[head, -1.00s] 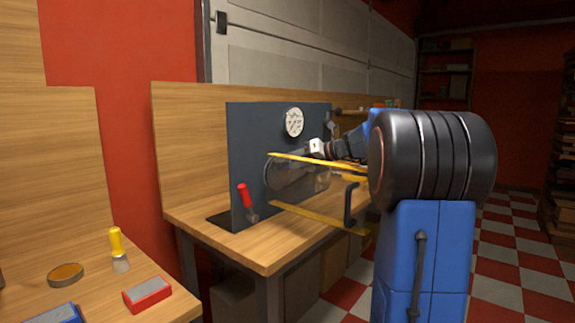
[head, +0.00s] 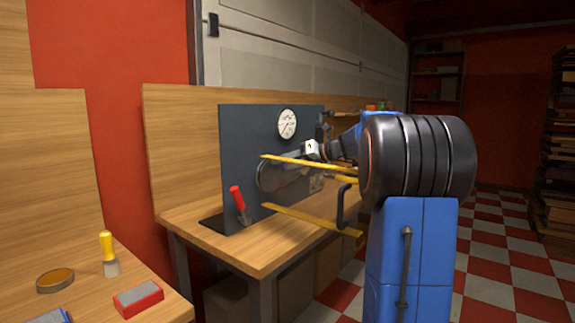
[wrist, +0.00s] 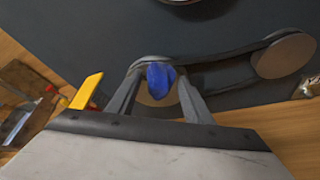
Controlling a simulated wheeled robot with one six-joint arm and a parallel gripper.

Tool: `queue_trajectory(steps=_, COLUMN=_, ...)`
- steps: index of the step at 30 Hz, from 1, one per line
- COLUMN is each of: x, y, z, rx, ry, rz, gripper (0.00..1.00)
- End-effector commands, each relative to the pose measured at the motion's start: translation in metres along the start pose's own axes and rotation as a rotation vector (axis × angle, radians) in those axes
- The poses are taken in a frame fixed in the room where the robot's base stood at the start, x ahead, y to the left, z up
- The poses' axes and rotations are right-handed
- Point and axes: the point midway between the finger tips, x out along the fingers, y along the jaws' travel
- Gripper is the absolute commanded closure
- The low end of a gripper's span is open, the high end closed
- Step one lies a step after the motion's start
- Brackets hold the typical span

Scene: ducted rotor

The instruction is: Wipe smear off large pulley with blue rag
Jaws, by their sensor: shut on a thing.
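In the wrist view my gripper (wrist: 160,78) is shut on the blue rag (wrist: 160,82), which is bunched between its two fingers. The rag lies in front of a tan-faced pulley (wrist: 157,99) and covers much of it. I cannot tell whether the rag touches it. A belt runs from this pulley to another tan pulley (wrist: 284,56) at the right. With one partly hidden, I cannot tell which is larger. No smear shows clearly. In the head view the rag is hidden and my gripper is not clearly visible.
A red-handled lever (head: 237,198) and a dial (head: 287,123) are on the panel.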

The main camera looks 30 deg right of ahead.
Motion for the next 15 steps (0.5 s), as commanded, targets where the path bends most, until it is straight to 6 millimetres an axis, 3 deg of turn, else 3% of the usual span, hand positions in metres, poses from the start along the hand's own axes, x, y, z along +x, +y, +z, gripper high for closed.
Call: queue_trajectory(steps=15, x=0.007, y=0.024, z=-0.012, rx=0.000, ry=0.001, rz=0.002, gripper=0.79)
